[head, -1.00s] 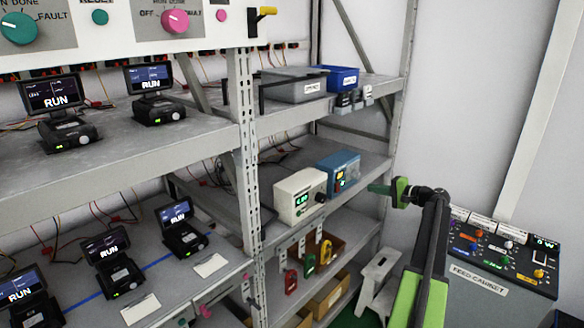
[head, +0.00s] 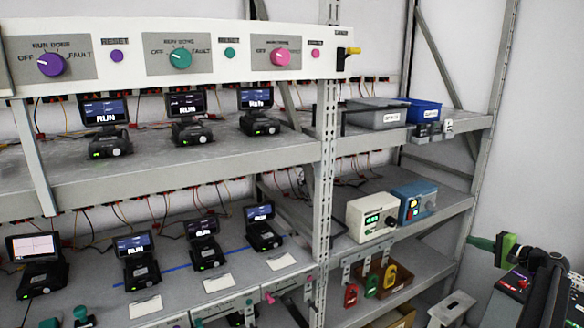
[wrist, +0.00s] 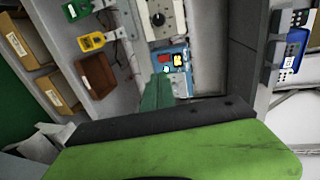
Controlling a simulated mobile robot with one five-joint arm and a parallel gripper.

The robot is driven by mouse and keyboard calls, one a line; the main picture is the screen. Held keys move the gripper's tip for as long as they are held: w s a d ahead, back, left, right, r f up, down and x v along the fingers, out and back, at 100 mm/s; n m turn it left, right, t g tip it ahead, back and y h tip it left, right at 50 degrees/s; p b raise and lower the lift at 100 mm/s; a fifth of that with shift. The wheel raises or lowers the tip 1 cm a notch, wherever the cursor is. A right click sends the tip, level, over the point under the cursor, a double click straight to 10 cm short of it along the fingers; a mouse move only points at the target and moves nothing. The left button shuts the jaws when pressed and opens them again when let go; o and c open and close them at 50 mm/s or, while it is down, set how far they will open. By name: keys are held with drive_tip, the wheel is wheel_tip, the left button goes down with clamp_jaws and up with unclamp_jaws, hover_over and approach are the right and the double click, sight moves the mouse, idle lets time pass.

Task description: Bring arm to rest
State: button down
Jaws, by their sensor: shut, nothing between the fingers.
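My gripper (head: 484,243) is at the right of the head view, at the end of my green and black arm. Its green fingers point left toward the rack's right post and look shut and empty. In the wrist view the green gripper fingers (wrist: 158,92) stand in front of the blue instrument box (wrist: 172,60); whether they touch it cannot be told there. In the head view the blue instrument box (head: 414,202) sits on the middle shelf, apart from the gripper. The lower part of my arm is cut off by the frame edge.
A white instrument box (head: 371,217) stands beside the blue one. Red, green and yellow tags hang below. A white step stool (head: 452,308) stands near the rack. A feed cabinet panel (head: 516,283) is partly behind my arm.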

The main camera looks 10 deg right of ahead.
drive_tip(key=w+a+f+n+g+y+b, duration=0.1)
drive_tip(key=w+a+f+n+g, duration=0.2)
drive_tip(key=a, duration=1)
drive_tip(key=w+a+f+n+g+y, duration=0.1)
drive_tip(key=w+a+f+n+g, duration=0.15)
drive_tip(key=a+f, duration=0.65)
drive_tip(key=w+a+f+n+g+b, duration=0.1)
drive_tip(key=w+a+n+g, duration=0.15)
drive_tip(key=a, duration=1.35)
drive_tip(key=s+a+f+n+g+h, duration=0.2)
drive_tip(key=s+a, duration=0.3)
drive_tip(key=a, duration=0.4)
drive_tip(key=s+a+f+n+g+h+b, duration=0.1)
drive_tip(key=s+a+f, duration=0.3)
drive_tip(key=a, duration=0.5)
drive_tip(key=s+a+f+n+g+h, duration=0.3)
drive_tip(key=s+a+n+g, duration=0.1)
drive_tip(key=s+a, duration=0.3)
drive_tip(key=shift+a+f+b, duration=0.15)
drive_tip(key=shift+a+b, duration=0.2)
drive_tip(key=shift+a, duration=0.9)
drive_tip(key=shift+s, duration=0.1)
